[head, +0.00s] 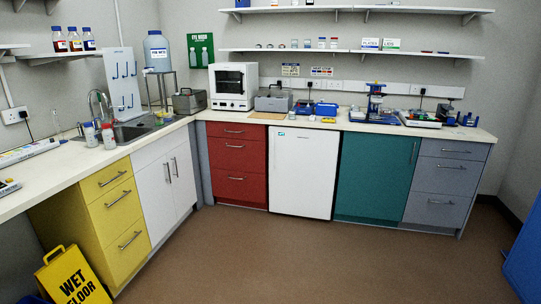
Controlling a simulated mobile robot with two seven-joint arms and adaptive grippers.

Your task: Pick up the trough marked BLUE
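I cannot make out a trough marked BLUE; any such label is too small to read from here. Several small items sit on the back worktop (265,118), among them a blue box-like item (325,109) right of the grey case. A blue stand-like device (375,100) is farther right, above the teal cabinet. Small pieces around it are too small to identify. Neither of my grippers shows in the head view.
A yellow wet floor sign (72,277) stands at the lower left by the yellow drawers (112,205). A white fridge (301,172) and a teal cabinet (374,176) stand under the back worktop. A blue object (525,260) is at the right edge. The brown floor (270,255) is clear.

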